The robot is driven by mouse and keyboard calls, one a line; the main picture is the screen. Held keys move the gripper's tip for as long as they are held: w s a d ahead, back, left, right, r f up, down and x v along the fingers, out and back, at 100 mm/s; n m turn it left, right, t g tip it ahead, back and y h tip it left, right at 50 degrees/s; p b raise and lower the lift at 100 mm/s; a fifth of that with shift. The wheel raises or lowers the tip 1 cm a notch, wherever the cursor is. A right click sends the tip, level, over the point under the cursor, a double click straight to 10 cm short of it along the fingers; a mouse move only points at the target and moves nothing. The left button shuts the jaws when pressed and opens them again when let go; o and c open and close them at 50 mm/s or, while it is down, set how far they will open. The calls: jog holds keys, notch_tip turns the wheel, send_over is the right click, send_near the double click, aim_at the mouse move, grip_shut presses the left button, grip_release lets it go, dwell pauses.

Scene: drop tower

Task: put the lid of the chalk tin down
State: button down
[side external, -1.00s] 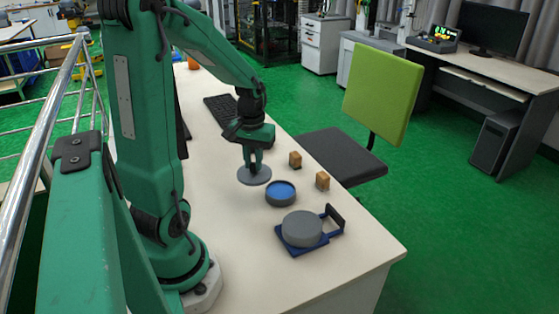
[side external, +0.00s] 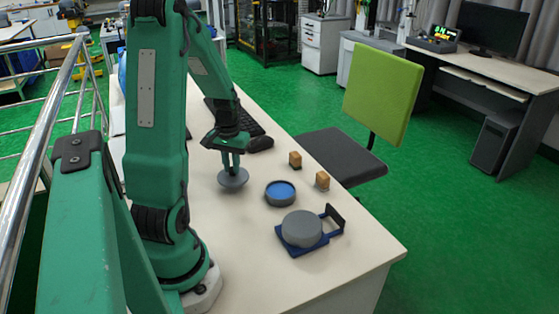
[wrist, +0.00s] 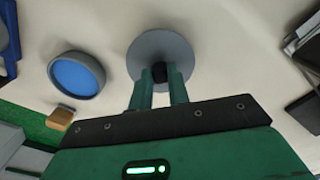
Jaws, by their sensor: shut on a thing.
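My gripper (side external: 232,163) is shut on the small dark knob of a round grey lid (side external: 233,181). In the wrist view the lid (wrist: 150,46) lies flat beyond my fingertips (wrist: 160,75). It is over bare tabletop, left of an open round grey tin (side external: 280,194) with a blue inside. The tin also shows in the wrist view (wrist: 77,75), apart from the lid. The lid is low over the table; I cannot tell whether it touches.
A grey round block (side external: 302,228) sits on a blue holder (side external: 323,240) nearer the front. Two small wooden blocks (side external: 296,160) (side external: 322,180) stand near the right table edge. The table's front is clear.

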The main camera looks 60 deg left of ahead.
aim_at(233, 176)
jog(key=shift+f, duration=1.85)
jog(key=shift+f, duration=0.15)
jog(key=c, duration=1.3)
grip_release()
jog(key=shift+c, duration=0.2)
notch_tip(233, 176, up, 12)
jog(key=shift+r, duration=0.2)
jog(key=shift+d, duration=0.1)
